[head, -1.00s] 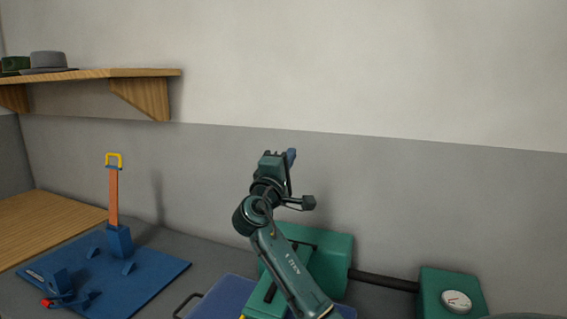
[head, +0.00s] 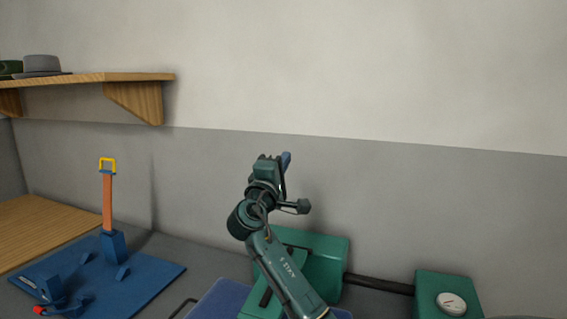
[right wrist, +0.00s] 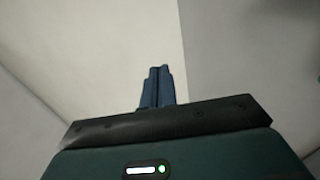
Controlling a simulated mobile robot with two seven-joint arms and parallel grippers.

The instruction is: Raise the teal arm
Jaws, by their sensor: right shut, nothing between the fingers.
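A teal machine (head: 325,262) stands on the counter behind my right arm, which hides much of it. A teal bar-like part (head: 268,293) with a black grip slants down in front of it; I cannot tell whether this is the teal arm. My right gripper (head: 286,160) is held up in front of the grey wall, above the machine in the picture, apart from it. In the right wrist view its blue fingers (right wrist: 157,85) are together and empty. My left gripper is not in view.
A blue board (head: 140,280) at the left carries an upright orange lever (head: 107,203) with a yellow loop. A teal box with a gauge (head: 451,304) joins the machine by a dark pipe. A wooden shelf (head: 120,77) with hats hangs upper left. The upper wall is bare.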

